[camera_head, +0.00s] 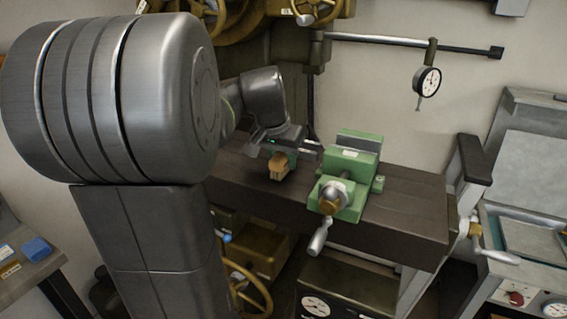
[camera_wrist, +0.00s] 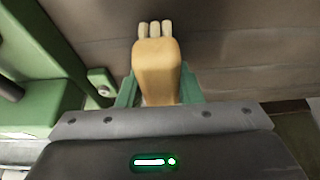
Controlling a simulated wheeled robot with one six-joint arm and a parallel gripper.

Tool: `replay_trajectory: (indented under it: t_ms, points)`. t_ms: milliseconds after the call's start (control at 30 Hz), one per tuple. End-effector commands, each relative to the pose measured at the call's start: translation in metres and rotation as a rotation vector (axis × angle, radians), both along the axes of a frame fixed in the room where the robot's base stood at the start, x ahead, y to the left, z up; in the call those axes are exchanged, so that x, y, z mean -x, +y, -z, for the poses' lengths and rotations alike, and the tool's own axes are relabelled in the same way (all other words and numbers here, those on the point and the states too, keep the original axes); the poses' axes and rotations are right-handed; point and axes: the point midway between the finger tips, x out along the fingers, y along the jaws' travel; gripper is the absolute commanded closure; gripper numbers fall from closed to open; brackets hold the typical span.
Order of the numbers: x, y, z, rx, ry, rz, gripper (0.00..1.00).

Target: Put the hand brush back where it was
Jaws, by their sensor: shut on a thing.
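The hand brush shows in the head view as a small tan block (camera_head: 279,167) at the end of my arm. In the wrist view its tan wooden body (camera_wrist: 157,68) points away from me, with several pale stubs at its far end. My gripper (camera_wrist: 158,88) is shut on the brush, with a green finger on each side of it. In the head view my gripper (camera_head: 283,156) is over the left part of the dark bench (camera_head: 403,211). I cannot tell whether the brush touches the bench. Part of the brush is hidden by the gripper.
A green vise (camera_head: 352,165) with a handle stands on the bench just right of my gripper, and close on the left in the wrist view (camera_wrist: 38,105). A dial gauge (camera_head: 428,80) hangs from a bar behind. The bench right of the vise is clear.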

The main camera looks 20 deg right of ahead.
Motion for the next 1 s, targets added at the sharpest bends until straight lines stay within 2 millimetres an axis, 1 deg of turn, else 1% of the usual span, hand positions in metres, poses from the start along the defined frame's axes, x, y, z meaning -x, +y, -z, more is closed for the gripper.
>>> replay_trajectory:
  t_ms: [33,100,367,467,500,600,867,1000]
  points:
    - [0.0005,0.0001,0.0068,-0.001,0.003,0.001,0.89]
    - [0.0002,-0.0001,0.0113,-0.001,0.001,0.000,0.89]
    - [0.0001,0.0000,0.0126,0.000,0.000,0.001,0.89]
    - [0.0003,0.0000,0.0161,0.000,0.000,0.001,0.89]
    - [0.0002,0.0000,0.0156,0.000,0.000,0.001,0.64]
    - [0.0003,0.0000,0.0151,0.000,0.000,0.001,0.46]
    - [0.0002,0.0000,0.0146,0.000,0.000,0.001,0.46]
    - [0.0007,0.0012,0.0069,0.001,-0.003,0.001,0.46]
